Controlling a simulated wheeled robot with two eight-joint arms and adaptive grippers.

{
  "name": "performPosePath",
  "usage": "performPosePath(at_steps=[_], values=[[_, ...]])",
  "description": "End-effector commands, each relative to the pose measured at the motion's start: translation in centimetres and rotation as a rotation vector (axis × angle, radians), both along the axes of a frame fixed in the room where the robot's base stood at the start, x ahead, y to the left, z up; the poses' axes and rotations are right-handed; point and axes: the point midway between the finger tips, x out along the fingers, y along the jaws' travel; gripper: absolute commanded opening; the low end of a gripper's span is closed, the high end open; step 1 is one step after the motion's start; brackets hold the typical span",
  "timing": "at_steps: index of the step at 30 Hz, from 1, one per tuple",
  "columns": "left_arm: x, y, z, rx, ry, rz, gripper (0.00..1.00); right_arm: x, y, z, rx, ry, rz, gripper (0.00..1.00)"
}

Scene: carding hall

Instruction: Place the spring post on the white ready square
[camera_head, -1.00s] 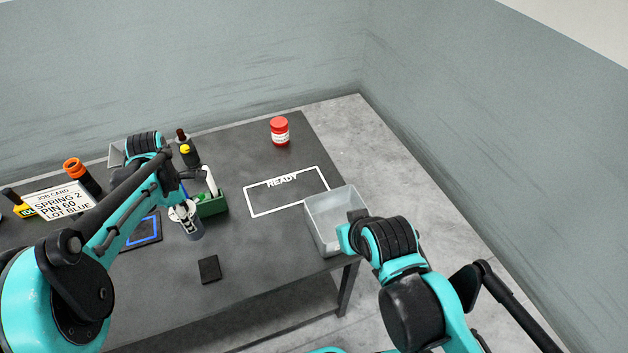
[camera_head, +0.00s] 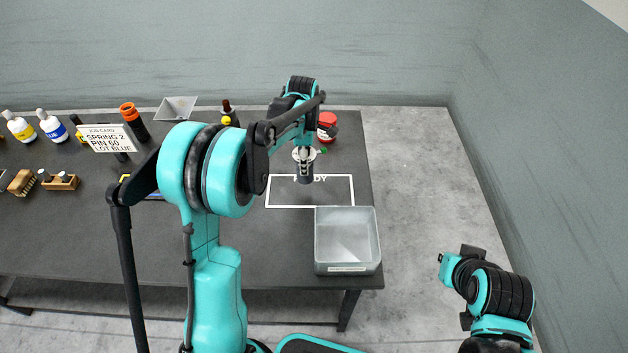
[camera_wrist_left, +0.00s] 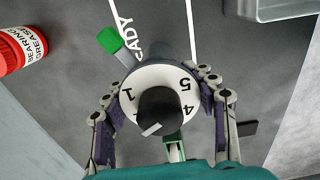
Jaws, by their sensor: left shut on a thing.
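The spring post (camera_head: 306,175) is a dark grey cylinder with a white numbered dial (camera_wrist_left: 143,78) and a black knob on top. My left gripper (camera_head: 304,157) is shut on it, with its fingers on both sides of the post in the left wrist view (camera_wrist_left: 163,112). A green-tipped piece (camera_wrist_left: 109,40) juts out beside the post. In the head view the post appears upright over the white-outlined ready square (camera_head: 268,205) and covers part of its lettering. I cannot tell whether its base touches the table. My right gripper is not visible; only its arm shows.
A grey bin (camera_head: 347,267) stands just in front of the ready square. A red grease jar (camera_head: 327,121) stands behind it, also close in the left wrist view (camera_wrist_left: 22,47). The job card (camera_head: 105,138) and several bottles are at left. The table's right edge is near.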

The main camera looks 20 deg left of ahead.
Motion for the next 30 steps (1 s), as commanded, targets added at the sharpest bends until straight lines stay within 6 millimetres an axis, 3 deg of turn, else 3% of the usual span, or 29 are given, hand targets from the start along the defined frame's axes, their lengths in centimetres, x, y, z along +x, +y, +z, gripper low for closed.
performPosePath(at_steps=[3,8,15,26,27,29,30], values=[[0.0,0.0,-2.0,0.0,0.0,0.0,0.1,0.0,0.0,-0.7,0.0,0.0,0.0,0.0],[0.0,0.0,-3.2,0.0,0.0,0.0,0.1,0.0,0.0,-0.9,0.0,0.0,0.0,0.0],[0.0,0.0,-6.3,0.0,0.0,0.0,0.1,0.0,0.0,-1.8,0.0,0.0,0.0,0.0],[0.0,0.0,-6.7,0.0,0.0,0.0,0.1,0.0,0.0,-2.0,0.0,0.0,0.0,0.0],[0.0,0.0,-6.7,0.0,0.0,0.0,0.61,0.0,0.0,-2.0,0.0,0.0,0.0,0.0],[0.0,0.0,-6.6,0.0,0.0,0.0,0.77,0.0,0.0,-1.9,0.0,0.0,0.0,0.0],[0.0,0.0,-6.6,0.0,0.0,0.0,0.79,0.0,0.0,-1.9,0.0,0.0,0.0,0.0]])
